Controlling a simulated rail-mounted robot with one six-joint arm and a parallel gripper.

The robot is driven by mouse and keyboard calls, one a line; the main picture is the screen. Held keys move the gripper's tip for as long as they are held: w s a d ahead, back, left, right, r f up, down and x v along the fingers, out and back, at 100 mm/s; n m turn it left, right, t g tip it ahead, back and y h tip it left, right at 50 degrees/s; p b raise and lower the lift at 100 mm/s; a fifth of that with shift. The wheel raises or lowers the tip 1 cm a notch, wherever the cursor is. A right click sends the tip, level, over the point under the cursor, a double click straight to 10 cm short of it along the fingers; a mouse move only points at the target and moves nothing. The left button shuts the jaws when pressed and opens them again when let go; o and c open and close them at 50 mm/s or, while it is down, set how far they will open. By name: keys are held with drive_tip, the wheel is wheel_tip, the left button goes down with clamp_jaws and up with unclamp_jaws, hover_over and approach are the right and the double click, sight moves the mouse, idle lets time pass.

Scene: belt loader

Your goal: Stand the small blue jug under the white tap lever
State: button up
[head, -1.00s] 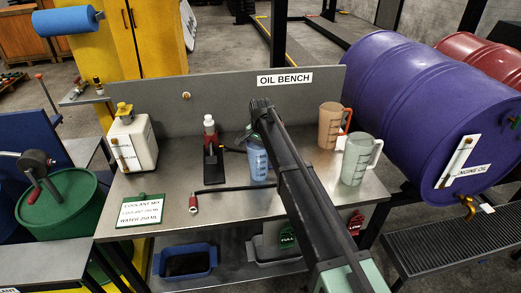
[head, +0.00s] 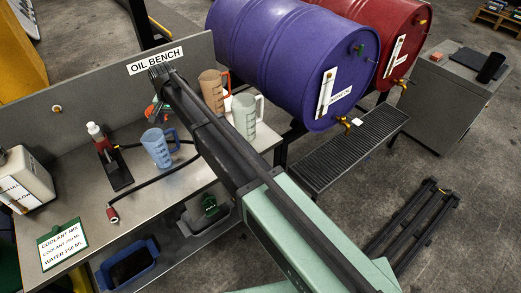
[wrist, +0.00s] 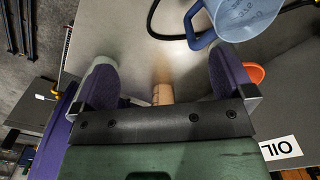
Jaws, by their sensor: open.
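The small blue jug (head: 158,148) stands upright on the steel bench (head: 150,205). In the wrist view the blue jug (wrist: 245,15) is at the top right, partly cut off, with its handle beside one finger. My gripper (wrist: 165,85) is open, with purple-grey fingers wide apart and apart from the jug.
An orange jug (head: 212,90) and a pale green jug (head: 245,118) stand near my arm. A red-and-black stand (head: 110,165) and black hose (head: 150,185) lie left of and around the blue jug. A red drum (head: 390,30) and grey cabinet (head: 450,105) are right.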

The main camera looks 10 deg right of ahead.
drive_tip(key=s+d+n, duration=0.2)
drive_tip(key=s+d, duration=2.6)
drive_tip(key=d, duration=0.4)
drive_tip(key=shift+d+n, duration=0.15)
drive_tip(key=shift+n, duration=0.25)
drive_tip(key=shift+w, duration=0.25)
drive_tip(key=c, duration=1)
